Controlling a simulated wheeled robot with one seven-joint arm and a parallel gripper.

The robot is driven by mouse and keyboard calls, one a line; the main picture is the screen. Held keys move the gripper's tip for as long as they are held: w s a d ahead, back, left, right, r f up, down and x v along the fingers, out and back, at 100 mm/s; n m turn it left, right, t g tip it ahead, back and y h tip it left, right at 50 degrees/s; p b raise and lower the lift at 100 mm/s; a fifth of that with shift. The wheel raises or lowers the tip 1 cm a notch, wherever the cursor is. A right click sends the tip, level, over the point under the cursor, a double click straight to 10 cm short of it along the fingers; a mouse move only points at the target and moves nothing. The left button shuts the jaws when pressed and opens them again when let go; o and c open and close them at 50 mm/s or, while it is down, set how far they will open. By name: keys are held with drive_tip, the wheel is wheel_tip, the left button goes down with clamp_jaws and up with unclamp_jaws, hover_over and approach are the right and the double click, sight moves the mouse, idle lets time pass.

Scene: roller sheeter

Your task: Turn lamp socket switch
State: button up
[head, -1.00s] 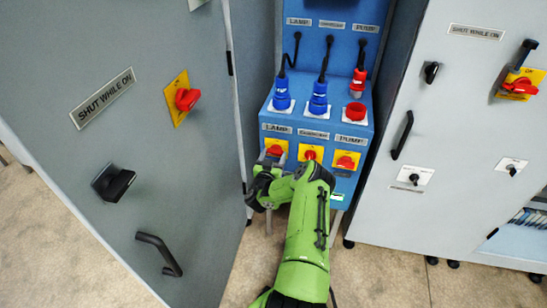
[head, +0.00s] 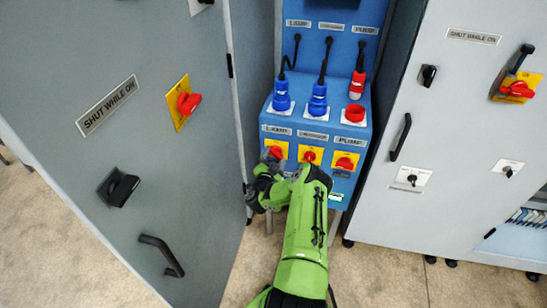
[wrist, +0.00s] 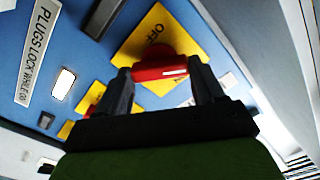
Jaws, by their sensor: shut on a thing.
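The lamp switch (head: 276,152) is a red knob on a yellow plate, under the LAMP label at the left of the blue panel's lower row. My gripper (head: 269,164) is at this switch, partly covering it in the head view. In the wrist view, my gripper (wrist: 161,75) is shut on the red knob (wrist: 158,69), one finger at each end of it. The knob lies roughly crosswise between the fingers.
The middle switch (head: 310,155) and the pump switch (head: 344,163) sit close to the right. Blue plugs (head: 281,95) (head: 318,98) and a red plug (head: 358,84) stand above. A grey cabinet door (head: 130,150) is close on the left, and another cabinet (head: 450,130) is right.

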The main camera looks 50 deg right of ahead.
drive_tip(key=m, duration=0.5)
drive_tip(key=shift+f+m, duration=0.15)
drive_tip(key=shift+m, duration=0.15)
drive_tip(key=m+b, duration=0.1)
drive_tip(key=m, duration=0.3)
drive_tip(key=shift+m, duration=0.7)
drive_tip(key=o, duration=1)
drive_tip(key=shift+o, duration=0.2)
drive_tip(key=shift+a, duration=0.1)
drive_tip(key=p+v, duration=1.3)
drive_tip(key=v, duration=0.2)
drive_tip(key=shift+s+a+p, duration=0.25)
drive_tip(key=shift+p, duration=0.15)
